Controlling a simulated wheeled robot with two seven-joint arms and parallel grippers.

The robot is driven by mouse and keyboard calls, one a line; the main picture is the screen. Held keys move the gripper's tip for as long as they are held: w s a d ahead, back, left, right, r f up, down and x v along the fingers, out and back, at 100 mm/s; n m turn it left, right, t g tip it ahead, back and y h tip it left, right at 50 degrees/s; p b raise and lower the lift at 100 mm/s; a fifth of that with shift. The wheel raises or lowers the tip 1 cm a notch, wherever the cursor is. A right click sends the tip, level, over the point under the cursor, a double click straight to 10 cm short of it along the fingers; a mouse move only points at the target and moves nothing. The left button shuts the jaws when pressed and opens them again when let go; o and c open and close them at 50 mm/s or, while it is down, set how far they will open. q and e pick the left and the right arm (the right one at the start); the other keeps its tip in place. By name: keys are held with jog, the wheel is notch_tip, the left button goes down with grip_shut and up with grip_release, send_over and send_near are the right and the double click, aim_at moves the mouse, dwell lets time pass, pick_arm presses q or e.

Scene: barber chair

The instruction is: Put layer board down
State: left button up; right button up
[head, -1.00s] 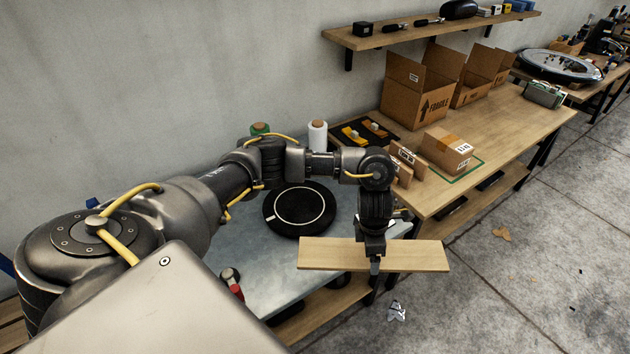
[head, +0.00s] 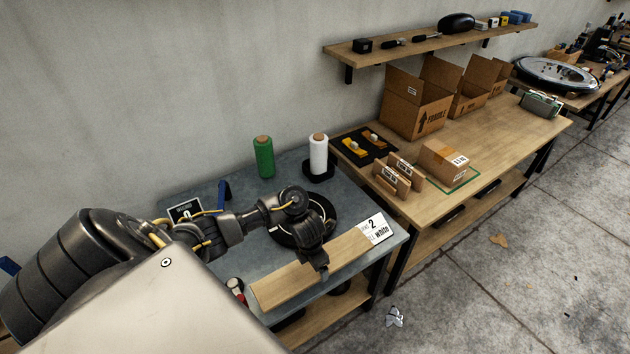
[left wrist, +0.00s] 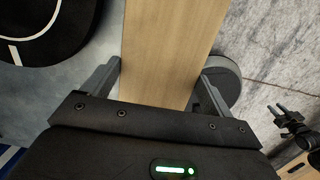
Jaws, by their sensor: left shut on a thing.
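The layer board (head: 290,282) is a long, flat plank of light wood. In the head view it lies slantwise over the front part of the grey table (head: 225,240). I cannot tell whether it touches the tabletop. My left gripper (head: 322,272) is shut on the board near its middle, coming from above. In the left wrist view the board (left wrist: 170,50) runs between the two fingers of my left gripper (left wrist: 160,85). A white sign reading "2" and "white" (head: 376,229) is at the board's right end. My right gripper does not show.
A black round turntable (head: 325,205) is partly hidden behind my left arm. Green (head: 264,157) and white (head: 318,155) rolls stand at the back. The wooden table (head: 480,150) on the right holds cartons.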

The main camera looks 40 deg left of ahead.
aim_at(315, 273)
pick_arm(q)
notch_tip(315, 273, down, 2)
jog(key=shift+f, duration=0.3)
jog(key=shift+f+b, duration=0.5)
jog(key=shift+f, duration=1.4)
jog(key=shift+f, duration=0.15)
jog(key=o, duration=1)
jog(key=shift+c, duration=0.2)
jog(key=r+p, duration=0.1)
jog(key=r, duration=0.3)
jog(key=s+r+p, duration=0.1)
jog(key=r+p, duration=0.1)
jog(key=r, duration=0.2)
jog(key=r+p, duration=0.1)
jog(key=r, duration=0.3)
jog(key=shift+s+a+r, duration=0.15)
jog(key=shift+a, duration=0.1)
